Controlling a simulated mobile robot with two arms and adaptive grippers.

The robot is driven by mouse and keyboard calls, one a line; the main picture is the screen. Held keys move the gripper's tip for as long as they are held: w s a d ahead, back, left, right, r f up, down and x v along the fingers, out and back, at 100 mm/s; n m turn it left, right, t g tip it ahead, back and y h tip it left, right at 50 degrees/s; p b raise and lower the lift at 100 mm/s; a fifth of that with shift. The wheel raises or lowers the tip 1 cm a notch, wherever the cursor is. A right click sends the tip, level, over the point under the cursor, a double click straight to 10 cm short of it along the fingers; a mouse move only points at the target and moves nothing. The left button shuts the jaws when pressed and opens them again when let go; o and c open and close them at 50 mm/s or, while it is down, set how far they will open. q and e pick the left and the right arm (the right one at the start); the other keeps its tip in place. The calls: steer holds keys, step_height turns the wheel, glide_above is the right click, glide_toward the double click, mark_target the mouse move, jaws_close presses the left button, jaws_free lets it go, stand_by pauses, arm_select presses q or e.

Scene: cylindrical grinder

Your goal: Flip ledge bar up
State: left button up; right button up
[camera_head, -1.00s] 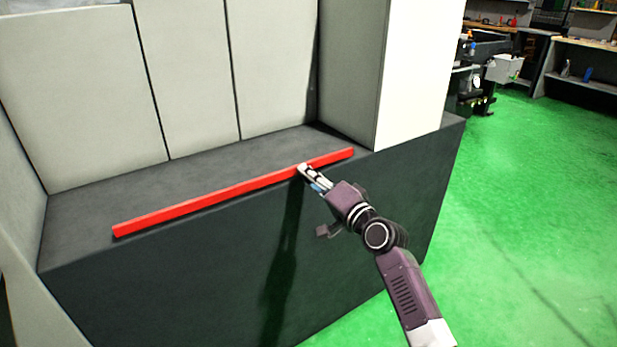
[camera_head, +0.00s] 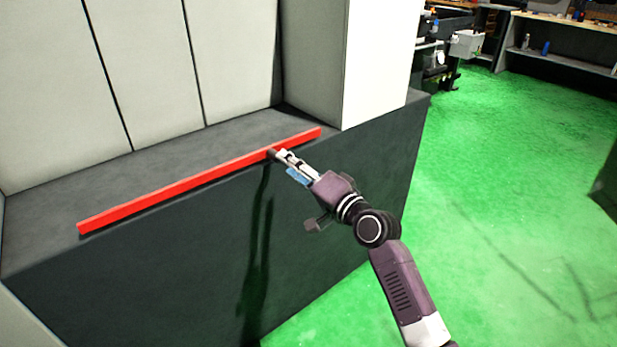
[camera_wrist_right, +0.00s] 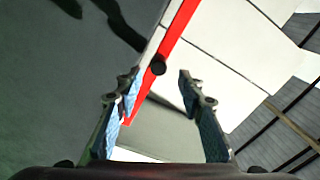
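The red ledge bar (camera_head: 190,183) runs along the front edge of the dark ledge, below the pale panels. My right gripper (camera_head: 280,154) reaches it from the front, with its fingertips at the bar's front side, right of its middle. In the right wrist view the two fingers (camera_wrist_right: 160,82) are apart, and the red bar (camera_wrist_right: 180,28) runs past between and beyond them. A small dark round knob (camera_wrist_right: 158,65) shows at the bar, just ahead of the fingertips. I cannot tell whether a finger touches the bar. My left gripper is not in view.
The dark ledge (camera_head: 90,193) has a bare top behind the bar and a tall front face. A pale column (camera_head: 380,60) rises at its right end. Open green floor (camera_head: 500,220) lies to the right. Shelves (camera_head: 565,60) stand far back.

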steer(key=v, duration=0.6)
steer(key=shift+s+d, duration=0.2)
steer(key=shift+s, duration=0.05)
